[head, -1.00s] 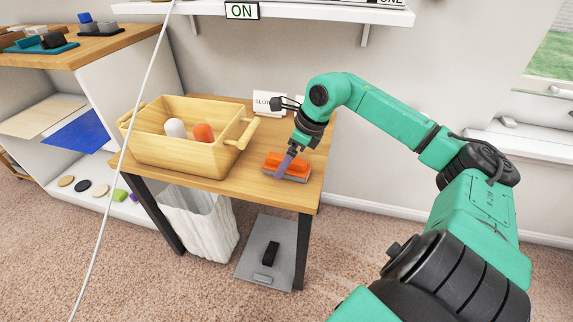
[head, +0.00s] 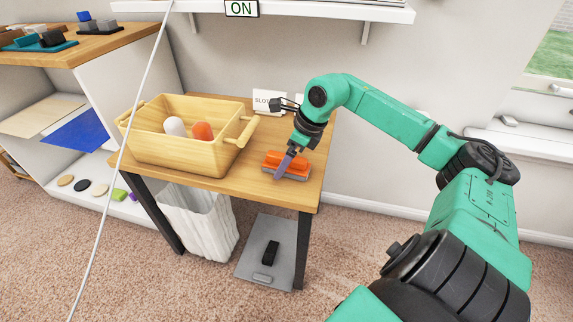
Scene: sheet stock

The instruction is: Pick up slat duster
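An orange block-like thing with a grey base (head: 299,167), which I take to be the slat duster, lies on the right end of the small wooden table (head: 240,192). My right gripper (head: 281,171) points down over it, with a purple-grey finger crossing its front left side. The finger hides part of the thing, and I cannot tell whether the gripper is open or closed on it. The thing appears to rest on the table. My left gripper is not in view.
A wooden basket (head: 178,157) holding a white and an orange rounded item stands left of my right gripper. Small white cards (head: 266,102) stand behind, near the wall. A white cord (head: 129,135) hangs across the left side. A wall shelf (head: 300,14) is above.

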